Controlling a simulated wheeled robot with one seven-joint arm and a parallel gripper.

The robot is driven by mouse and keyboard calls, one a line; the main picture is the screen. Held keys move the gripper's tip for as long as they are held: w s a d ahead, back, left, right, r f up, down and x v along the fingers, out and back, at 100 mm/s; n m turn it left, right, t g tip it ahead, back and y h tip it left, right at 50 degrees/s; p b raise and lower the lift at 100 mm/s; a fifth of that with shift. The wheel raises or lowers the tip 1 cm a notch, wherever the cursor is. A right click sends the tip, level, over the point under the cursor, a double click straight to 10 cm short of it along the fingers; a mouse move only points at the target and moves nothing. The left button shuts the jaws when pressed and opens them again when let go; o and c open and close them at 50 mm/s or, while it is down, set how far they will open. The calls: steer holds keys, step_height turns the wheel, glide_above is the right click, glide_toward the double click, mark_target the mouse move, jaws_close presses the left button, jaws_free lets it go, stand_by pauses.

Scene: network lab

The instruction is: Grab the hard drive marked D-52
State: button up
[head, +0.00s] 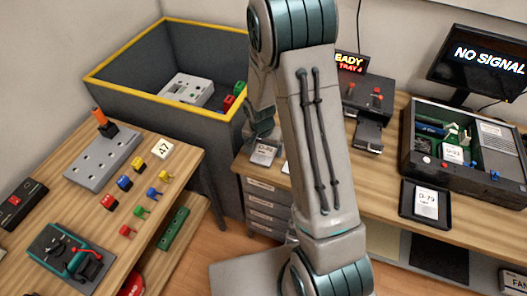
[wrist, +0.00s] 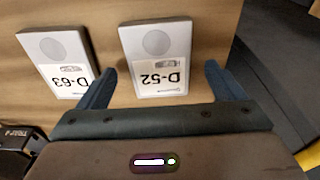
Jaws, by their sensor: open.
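The hard drive marked D-52 (wrist: 156,45) lies flat on the wooden bench in the wrist view, silver with a white label that reads upside down. My gripper (wrist: 157,84) is open, its two fingers apart at the near end of this drive, one toward each side. Nothing is held. I cannot tell the height of the fingertips above the bench. A second drive, marked D-63 (wrist: 57,60), lies just left of the left finger. In the head view a drive (head: 264,152) shows at the bench's left end beside my arm; its label is too small to read surely.
A grey bin with a yellow rim (head: 122,64) stands left of the bench. A drive marked D-79 (head: 426,202) lies in a dark tray at right, before an open chassis (head: 412,150). A dark device (head: 368,100) with red buttons stands behind. My arm hides the bench's middle.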

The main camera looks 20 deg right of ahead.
steer(key=shift+f, duration=0.65)
steer(key=c, duration=1.2)
steer(key=shift+r, duration=0.1)
